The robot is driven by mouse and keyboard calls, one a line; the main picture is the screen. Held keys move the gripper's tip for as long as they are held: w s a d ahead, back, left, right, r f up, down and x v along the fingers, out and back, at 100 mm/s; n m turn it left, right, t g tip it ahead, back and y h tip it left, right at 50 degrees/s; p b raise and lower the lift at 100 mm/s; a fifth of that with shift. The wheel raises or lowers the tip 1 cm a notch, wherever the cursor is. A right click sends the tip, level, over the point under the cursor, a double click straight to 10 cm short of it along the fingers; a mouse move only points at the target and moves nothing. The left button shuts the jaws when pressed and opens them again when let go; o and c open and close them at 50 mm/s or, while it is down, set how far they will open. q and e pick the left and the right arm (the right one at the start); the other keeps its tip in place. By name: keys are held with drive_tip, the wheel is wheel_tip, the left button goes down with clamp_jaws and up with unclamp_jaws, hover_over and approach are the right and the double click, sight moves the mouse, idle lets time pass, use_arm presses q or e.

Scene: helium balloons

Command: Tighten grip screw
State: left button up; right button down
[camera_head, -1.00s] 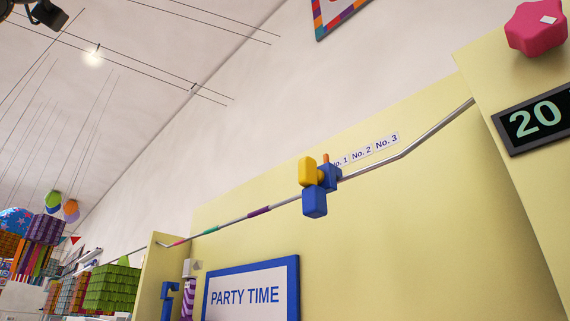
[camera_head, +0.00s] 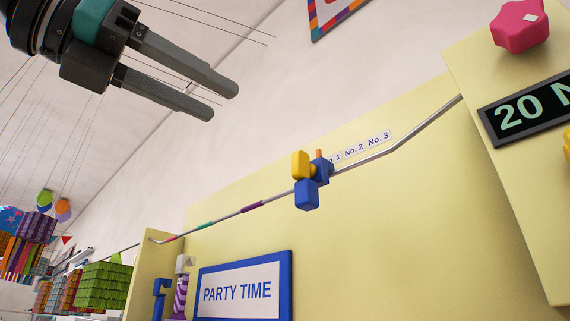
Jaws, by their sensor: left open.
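A blue clamp (camera_head: 307,194) with a yellow grip screw (camera_head: 300,164) sits on a thin metal rail (camera_head: 385,153) along the yellow wall. A small orange piece stands up behind the yellow part. The rail carries purple, green and pink bands left of the clamp. My left gripper (camera_head: 225,101) is open and empty at the upper left, with its two dark fingers pointing right. It is apart from the clamp, above and to its left in the picture. My right gripper is not in view.
Labels No. 2 and No. 3 (camera_head: 366,144) are on the wall above the rail. A PARTY TIME sign (camera_head: 240,292) hangs below. A dark number display (camera_head: 528,108) and a pink knob (camera_head: 519,24) are at right. Patterned boxes (camera_head: 101,287) stand far left.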

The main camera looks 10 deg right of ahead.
sight(294, 160)
use_arm(q)
drive_tip(key=shift+n+t+y, duration=0.3)
drive_tip(key=shift+t+y, duration=0.1)
drive_tip(key=p+x, duration=0.1)
drive_tip(key=x, duration=0.4)
drive_tip(key=p+x, duration=0.2)
drive_tip(key=x, duration=0.3)
drive_tip(key=w+a+p+x, duration=0.1)
drive_tip(key=x, duration=0.4)
drive_tip(key=shift+w+d+f+p, duration=0.15)
drive_tip(key=shift+f+p, duration=0.1)
drive_tip(key=shift+p, duration=0.1)
drive_tip(key=shift+c, duration=0.3)
clamp_jaws()
